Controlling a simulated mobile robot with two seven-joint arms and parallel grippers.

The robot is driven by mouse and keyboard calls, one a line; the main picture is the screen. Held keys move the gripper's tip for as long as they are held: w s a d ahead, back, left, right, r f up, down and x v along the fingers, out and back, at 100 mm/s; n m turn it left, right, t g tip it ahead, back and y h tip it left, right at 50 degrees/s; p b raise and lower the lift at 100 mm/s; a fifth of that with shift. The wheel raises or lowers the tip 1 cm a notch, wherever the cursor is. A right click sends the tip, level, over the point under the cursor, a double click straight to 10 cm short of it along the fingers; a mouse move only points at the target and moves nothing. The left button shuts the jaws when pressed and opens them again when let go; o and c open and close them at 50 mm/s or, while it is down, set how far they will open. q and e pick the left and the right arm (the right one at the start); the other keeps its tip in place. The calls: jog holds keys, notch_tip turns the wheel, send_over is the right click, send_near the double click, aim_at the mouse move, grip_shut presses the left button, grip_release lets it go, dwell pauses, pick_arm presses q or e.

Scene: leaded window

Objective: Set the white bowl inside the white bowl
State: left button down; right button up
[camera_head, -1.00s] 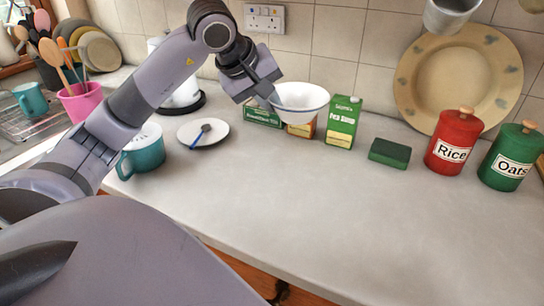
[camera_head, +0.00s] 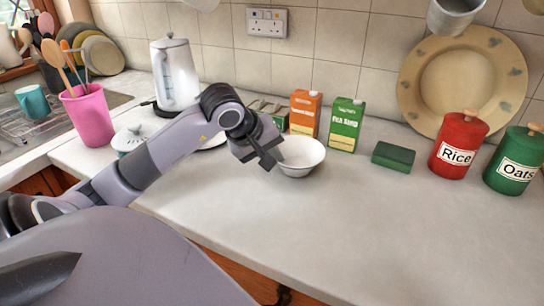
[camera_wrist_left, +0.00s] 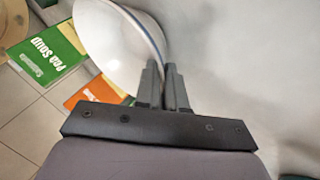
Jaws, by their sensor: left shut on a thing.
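A white bowl (camera_head: 300,156) is in the head view, upright, low over the counter or on it; I cannot tell if it touches. My left gripper (camera_head: 268,160) is shut on its left rim. In the left wrist view the fingers (camera_wrist_left: 162,78) pinch the rim of the bowl (camera_wrist_left: 112,45), which has a thin blue line. I make out only one white bowl; a second one is not visible. My right gripper is not in view.
An orange carton (camera_head: 305,113) and a green Pea Soup carton (camera_head: 344,125) stand just behind the bowl. A dark green block (camera_head: 393,156), red Rice canister (camera_head: 455,146) and green Oats canister (camera_head: 514,162) are to the right. The front counter (camera_head: 360,225) is clear.

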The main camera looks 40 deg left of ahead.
pick_arm(q)
jog(key=shift+f, duration=0.15)
jog(key=shift+f, duration=0.2)
jog(key=c, duration=1.2)
grip_release()
